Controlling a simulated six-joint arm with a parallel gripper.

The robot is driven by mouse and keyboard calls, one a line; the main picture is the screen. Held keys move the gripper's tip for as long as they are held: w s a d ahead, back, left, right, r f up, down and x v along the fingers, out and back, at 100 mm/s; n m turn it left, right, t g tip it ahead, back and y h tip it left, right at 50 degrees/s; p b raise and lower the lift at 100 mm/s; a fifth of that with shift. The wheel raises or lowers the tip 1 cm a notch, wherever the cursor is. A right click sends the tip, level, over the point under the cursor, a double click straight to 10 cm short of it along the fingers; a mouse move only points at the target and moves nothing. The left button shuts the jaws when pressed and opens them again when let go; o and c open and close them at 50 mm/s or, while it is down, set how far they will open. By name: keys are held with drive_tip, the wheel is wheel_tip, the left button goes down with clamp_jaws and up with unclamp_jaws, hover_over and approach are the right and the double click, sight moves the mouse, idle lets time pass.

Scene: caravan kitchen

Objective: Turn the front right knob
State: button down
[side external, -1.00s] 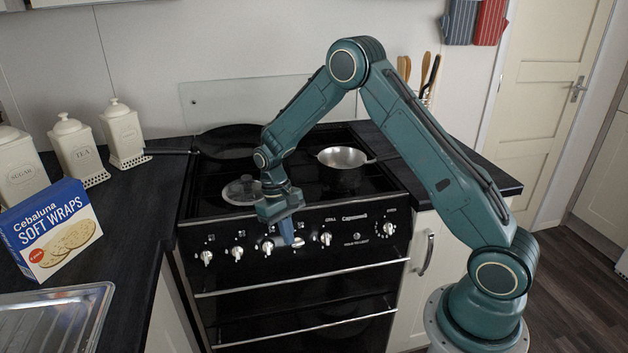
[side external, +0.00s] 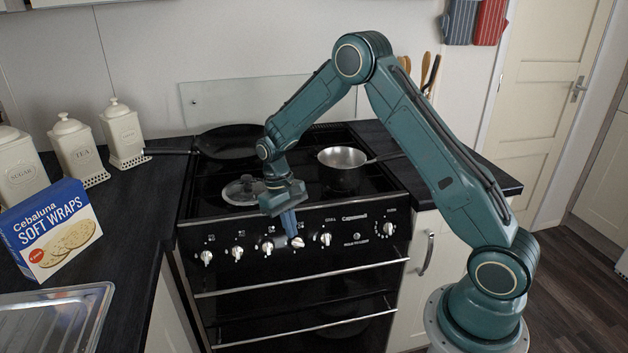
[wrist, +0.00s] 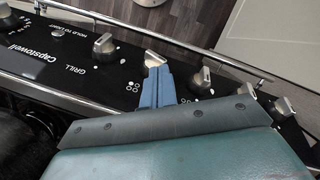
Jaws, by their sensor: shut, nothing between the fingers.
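A row of silver knobs runs along the black front panel of the cooker. The hob knob nearest the grill knob (side external: 325,239) is the knob at my fingertips (side external: 297,243); it also shows in the wrist view (wrist: 153,60). The small symbols beside the knobs are too small to read. My gripper (side external: 292,235) points down at the panel, its blue fingers shut together and empty. In the wrist view the fingertips (wrist: 155,69) overlap the knob's lower edge. I cannot tell whether they touch it.
Other hob knobs (side external: 267,248) stand close to the left. A steel saucepan (side external: 342,157), a dark frying pan (side external: 228,141) and a glass lid (side external: 243,190) sit on the hob. A rail (side external: 300,277) runs below the panel. The space before the cooker is clear.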

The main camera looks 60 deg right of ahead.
drive_tip(key=w+a+r, duration=0.2)
drive_tip(key=w+r, duration=0.4)
drive_tip(key=r, duration=0.4)
drive_tip(key=shift+a+r, duration=0.3)
drive_tip(key=shift+a, duration=0.05)
drive_tip(key=c, duration=1.6)
unclamp_jaws()
drive_tip(key=o, duration=0.4)
drive_tip(key=shift+s+d, duration=0.15)
drive_tip(key=shift+d, duration=0.1)
drive_tip(key=shift+o, duration=0.6)
drive_tip(key=shift+s+d+t, duration=0.2)
drive_tip(key=shift+d+t, duration=0.1)
drive_tip(key=m+t+y, duration=0.2)
drive_tip(key=m+t, duration=0.3)
drive_tip(key=m, duration=0.2)
hover_over(298, 242)
drive_tip(key=s+d, duration=0.3)
drive_tip(key=shift+s+f+m, duration=0.4)
drive_tip(key=shift+s+m, duration=0.1)
drive_tip(key=shift+m, duration=0.1)
drive_tip(key=shift+f, duration=0.1)
drive_tip(key=shift+w+x, duration=0.2)
drive_tip(key=shift+x, duration=6.6)
